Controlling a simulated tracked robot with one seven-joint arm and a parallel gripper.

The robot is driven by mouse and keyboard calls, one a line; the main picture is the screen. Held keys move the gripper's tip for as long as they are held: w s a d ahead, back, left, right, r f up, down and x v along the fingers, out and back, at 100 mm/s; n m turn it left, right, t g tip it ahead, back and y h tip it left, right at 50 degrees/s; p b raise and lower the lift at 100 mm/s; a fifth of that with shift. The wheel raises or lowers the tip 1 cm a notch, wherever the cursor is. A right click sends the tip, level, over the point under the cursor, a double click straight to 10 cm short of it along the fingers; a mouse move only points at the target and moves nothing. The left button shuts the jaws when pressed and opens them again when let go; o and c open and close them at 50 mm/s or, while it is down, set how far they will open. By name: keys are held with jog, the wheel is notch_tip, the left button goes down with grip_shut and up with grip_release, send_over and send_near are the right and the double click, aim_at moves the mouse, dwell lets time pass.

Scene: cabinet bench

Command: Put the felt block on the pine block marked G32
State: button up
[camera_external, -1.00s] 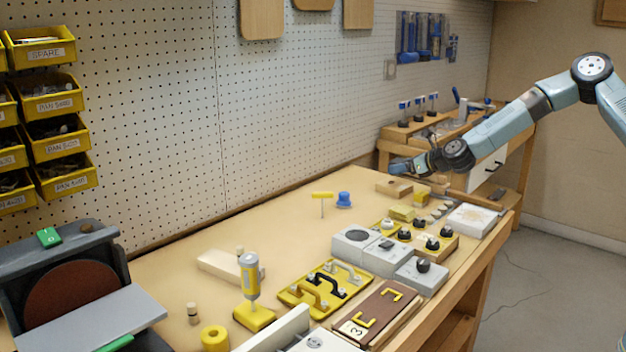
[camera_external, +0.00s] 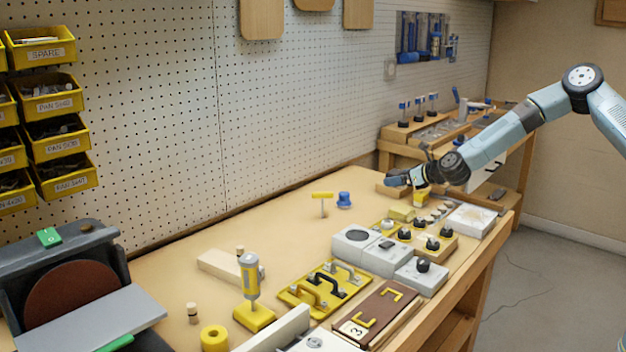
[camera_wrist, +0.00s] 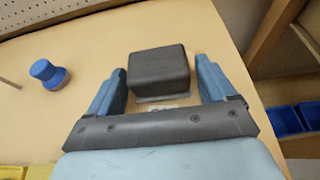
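The felt block (camera_wrist: 158,70) is dark grey and lies between my two blue fingertips in the wrist view, with a narrow gap showing on each side. A pale strip with small marks shows just under its near edge; I cannot read it. My gripper (camera_external: 397,181) is open and low over a pine block (camera_external: 388,191) at the far end of the bench. The gripper fingers also show in the wrist view (camera_wrist: 158,78). In the external view the gripper hides the felt block and part of the pine block. The G32 marking is not readable.
A yellow block (camera_external: 421,198) stands just right of the gripper. A blue knob (camera_external: 344,200) stands to the left, with free bench between. Grey boxes (camera_external: 384,257) and a panel with black knobs (camera_external: 440,247) are nearer. A pegboard wall (camera_external: 300,110) runs behind.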

jog(key=shift+o, duration=0.6)
jog(key=shift+r, duration=0.1)
jog(key=v, duration=1.2)
jog(key=shift+s+d, duration=0.1)
